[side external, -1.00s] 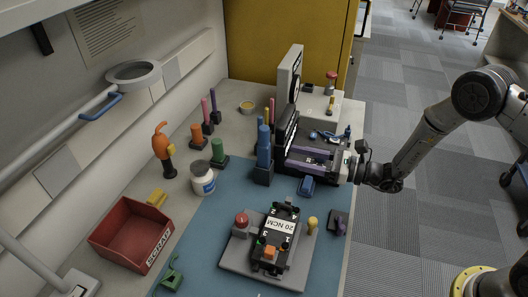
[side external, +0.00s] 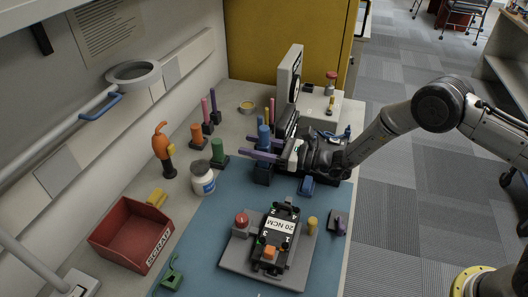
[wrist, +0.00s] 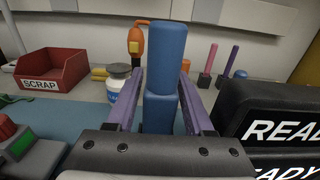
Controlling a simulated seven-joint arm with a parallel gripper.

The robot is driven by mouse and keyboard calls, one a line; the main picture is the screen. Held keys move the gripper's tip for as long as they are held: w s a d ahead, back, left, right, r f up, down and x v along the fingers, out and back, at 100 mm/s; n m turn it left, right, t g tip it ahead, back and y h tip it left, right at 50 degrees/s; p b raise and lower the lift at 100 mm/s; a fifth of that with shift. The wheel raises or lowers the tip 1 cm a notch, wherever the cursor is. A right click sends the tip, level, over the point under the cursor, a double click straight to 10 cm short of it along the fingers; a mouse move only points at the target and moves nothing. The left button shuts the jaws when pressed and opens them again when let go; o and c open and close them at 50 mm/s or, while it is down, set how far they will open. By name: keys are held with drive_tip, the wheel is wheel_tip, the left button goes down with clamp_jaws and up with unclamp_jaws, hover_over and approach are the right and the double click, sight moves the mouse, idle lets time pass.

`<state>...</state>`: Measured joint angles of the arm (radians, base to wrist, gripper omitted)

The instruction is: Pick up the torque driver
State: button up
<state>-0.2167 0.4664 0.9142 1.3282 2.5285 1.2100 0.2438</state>
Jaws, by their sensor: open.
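A tall blue driver-shaped tool (side external: 263,135) stands upright in a dark blue base; I take it for the torque driver. In the wrist view its blue body (wrist: 165,55) rises between the two purple fingers. My gripper (side external: 251,146) is open, with one finger on each side of the blue tool; it also shows in the wrist view (wrist: 161,76). I cannot tell whether either finger touches the tool. The lower part of the tool is partly hidden by the fingers and the palm.
A black block lettered READY (wrist: 275,115) stands close at right in the wrist view. A green tool (side external: 218,155), an orange tool (side external: 198,135), a white jar (side external: 203,178) and a red scrap bin (side external: 133,232) are nearby. A 20 NCM fixture (side external: 277,240) sits on the blue mat (side external: 210,245).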

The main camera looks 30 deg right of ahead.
clamp_jaws()
idle(1.4)
